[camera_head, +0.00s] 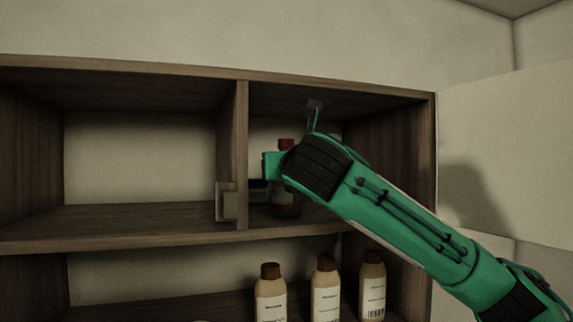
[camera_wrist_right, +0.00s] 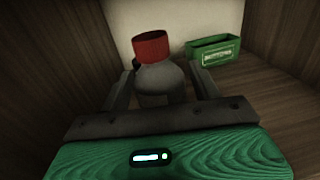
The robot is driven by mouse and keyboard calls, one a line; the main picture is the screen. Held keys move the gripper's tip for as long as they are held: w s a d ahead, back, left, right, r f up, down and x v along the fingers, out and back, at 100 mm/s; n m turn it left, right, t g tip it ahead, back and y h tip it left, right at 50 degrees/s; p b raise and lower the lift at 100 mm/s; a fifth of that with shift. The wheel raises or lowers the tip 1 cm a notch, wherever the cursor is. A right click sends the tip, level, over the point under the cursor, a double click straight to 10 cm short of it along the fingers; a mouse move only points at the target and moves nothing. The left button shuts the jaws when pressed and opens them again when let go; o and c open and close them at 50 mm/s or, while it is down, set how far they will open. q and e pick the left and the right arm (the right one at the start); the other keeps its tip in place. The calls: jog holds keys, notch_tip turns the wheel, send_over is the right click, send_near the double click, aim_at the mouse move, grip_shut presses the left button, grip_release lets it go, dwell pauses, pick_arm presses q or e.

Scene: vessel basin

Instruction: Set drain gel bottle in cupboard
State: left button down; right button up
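The drain gel bottle, grey with a red cap (camera_head: 286,144), is upright in the cupboard's upper right compartment, its dark lower part (camera_head: 286,210) at the shelf. My green right arm covers part of it. In the right wrist view, the bottle (camera_wrist_right: 160,78) is between the two fingers of my right gripper (camera_wrist_right: 161,82), with narrow gaps seeming to show on both sides. In the head view, this gripper (camera_head: 245,200) is at the compartment's front, by the divider. The wooden cupboard (camera_head: 110,226) is open-fronted. My left gripper is not in view.
A vertical divider (camera_head: 242,130) is close to my right gripper. A green box (camera_wrist_right: 213,52) is behind the bottle. Cream bottles with brown caps (camera_head: 270,297) stand on the lower shelf. The upper left compartment looks empty.

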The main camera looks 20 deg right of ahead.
jog(key=shift+o, duration=0.4)
jog(key=shift+s+r, duration=0.1)
jog(key=shift+r, duration=0.1)
jog(key=s+a+b, duration=0.1)
jog(key=s+b, duration=0.6)
jog(key=s, duration=0.4)
jog(key=shift+s, duration=0.4)
